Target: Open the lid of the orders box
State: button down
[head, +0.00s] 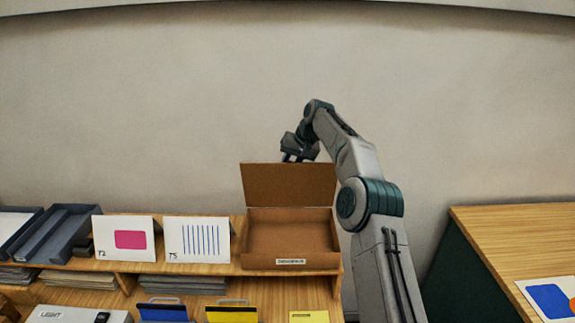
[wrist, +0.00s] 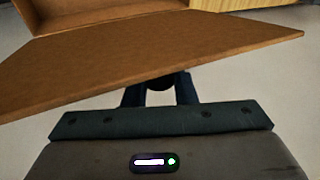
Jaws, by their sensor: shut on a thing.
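The brown cardboard orders box (head: 290,243) stands on the shelf top in the head view, with a small white label on its front that is too small to read surely. Its lid (head: 288,185) stands raised, close to upright, at the back of the box, and the inside looks empty. My gripper (head: 288,158) is at the lid's top edge, partly hidden behind it. In the wrist view the lid (wrist: 150,55) spans the picture, and my gripper (wrist: 160,88) is shut at its edge, with a dark rounded part, seemingly the lid's knob, between the fingers. The fingertips are hidden by the lid.
Left of the box stand two cards, one with a pink patch (head: 130,240) and one with blue stripes (head: 197,240). A dark tray (head: 58,236) lies further left. A second table (head: 515,235) is at the right. The wall behind is bare.

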dwell(0.4)
jog(key=c, duration=1.2)
grip_release()
jog(key=shift+r, duration=0.1)
jog(key=v, duration=1.1)
jog(key=shift+d+r, duration=0.15)
jog(key=shift+r, duration=0.1)
jog(key=shift+s, duration=0.2)
